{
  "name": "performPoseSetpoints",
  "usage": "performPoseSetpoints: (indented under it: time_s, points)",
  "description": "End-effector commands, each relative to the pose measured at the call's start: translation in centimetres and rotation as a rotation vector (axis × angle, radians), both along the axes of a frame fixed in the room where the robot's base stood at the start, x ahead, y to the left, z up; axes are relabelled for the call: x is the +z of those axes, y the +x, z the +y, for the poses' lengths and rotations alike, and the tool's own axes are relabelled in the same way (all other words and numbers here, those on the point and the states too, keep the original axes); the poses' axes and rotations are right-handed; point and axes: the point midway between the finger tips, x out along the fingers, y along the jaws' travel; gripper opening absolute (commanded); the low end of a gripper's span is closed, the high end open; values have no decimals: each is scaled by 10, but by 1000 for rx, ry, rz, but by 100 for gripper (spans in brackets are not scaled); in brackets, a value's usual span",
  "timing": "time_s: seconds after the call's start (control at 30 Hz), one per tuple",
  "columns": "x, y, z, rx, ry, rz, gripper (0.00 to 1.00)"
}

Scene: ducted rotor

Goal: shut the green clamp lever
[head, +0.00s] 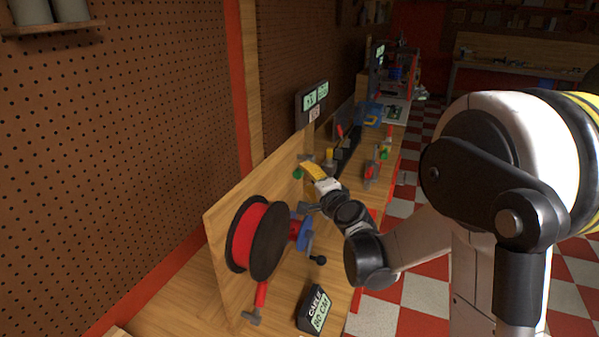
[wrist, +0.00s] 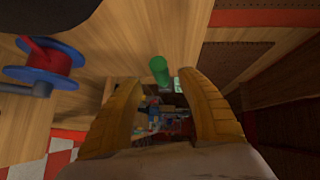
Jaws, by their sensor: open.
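The green clamp lever shows in the wrist view as a short green rounded handle (wrist: 158,70), in the gap between my fingertips and apparently just beyond them. In the head view a small green piece (head: 297,174) by the wooden panel, just left of my fingers, appears to be this lever. My gripper (head: 311,170) has yellow-orange fingers spread wide in the wrist view (wrist: 161,84), with nothing held. I cannot tell whether a finger touches the lever. The clamp's body and the lever's pivot are not clear.
A black-flanged spool of red material (head: 258,238) is mounted on the upright wooden panel (head: 225,240). A blue-and-red reel (wrist: 45,66) is near my gripper. A dark sign (head: 315,308) stands on the bench. Red and grey tools (head: 371,173) lie farther along it.

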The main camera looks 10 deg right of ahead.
Motion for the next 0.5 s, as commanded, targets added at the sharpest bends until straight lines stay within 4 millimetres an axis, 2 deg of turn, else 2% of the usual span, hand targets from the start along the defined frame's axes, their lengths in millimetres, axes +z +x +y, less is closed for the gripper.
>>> performPoseSetpoints:
  time_s: [0.1,0.2,0.33,0.5]
  points:
    - [-4,23,4,2,-1,0,46]
    - [-6,37,6,1,-1,0,46]
    - [-7,48,7,1,-1,0,46]
    - [-7,52,8,1,-2,1,46]
